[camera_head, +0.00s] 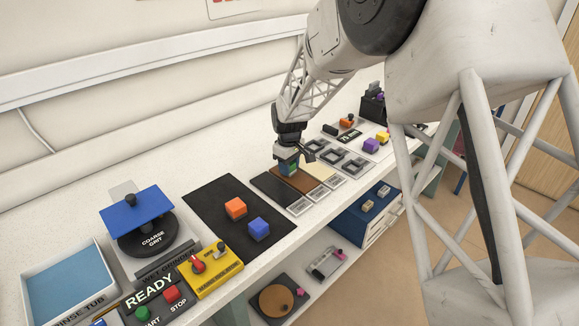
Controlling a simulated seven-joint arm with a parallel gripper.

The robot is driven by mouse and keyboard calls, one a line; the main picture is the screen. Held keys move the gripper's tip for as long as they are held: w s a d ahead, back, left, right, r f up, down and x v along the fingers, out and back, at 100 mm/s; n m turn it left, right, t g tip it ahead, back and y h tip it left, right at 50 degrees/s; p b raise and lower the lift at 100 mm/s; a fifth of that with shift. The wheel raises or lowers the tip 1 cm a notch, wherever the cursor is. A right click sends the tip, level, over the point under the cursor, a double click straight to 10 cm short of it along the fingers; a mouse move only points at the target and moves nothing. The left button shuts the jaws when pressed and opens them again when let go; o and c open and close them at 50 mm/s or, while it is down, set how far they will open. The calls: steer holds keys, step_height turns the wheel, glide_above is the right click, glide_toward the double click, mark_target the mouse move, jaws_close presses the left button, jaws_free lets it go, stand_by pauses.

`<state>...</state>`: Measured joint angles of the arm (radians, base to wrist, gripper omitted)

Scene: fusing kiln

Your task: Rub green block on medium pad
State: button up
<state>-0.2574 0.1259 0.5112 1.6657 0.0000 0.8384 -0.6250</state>
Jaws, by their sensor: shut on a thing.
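My gripper (289,161) points down over a row of pads on the bench and is shut on the green block (289,170). The block is small here and partly hidden by the fingers. Three flat pads lie side by side: a dark one (270,187) at left, a brown one (297,182) in the middle, and a pale cream one (321,170) at right. The brown one seems to be the medium pad; its label is too small to read. The block is low over the brown pad's back part; I cannot tell whether it touches.
A black mat (215,193) at left holds an orange block (235,208) and a blue block (258,229). The wet grinder (140,222) and rinse tub (65,282) stand further left. Framed trays (345,161) and a purple block (371,146) lie to the right.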

mark_target(299, 179)
steer(key=shift+w+a, duration=0.1)
steer(key=shift+w+a, duration=0.7)
steer(key=shift+s, duration=0.1)
steer(key=shift+s+d, duration=0.7)
steer(key=shift+d, duration=0.1)
stand_by(0.3)
steer(key=shift+s+d+f, duration=0.1)
steer(key=shift+s+d, duration=0.7)
steer(key=shift+s, duration=0.05)
steer(key=shift+s+d, duration=0.1)
steer(key=shift+s+d, duration=0.65)
steer(key=shift+d, duration=0.05)
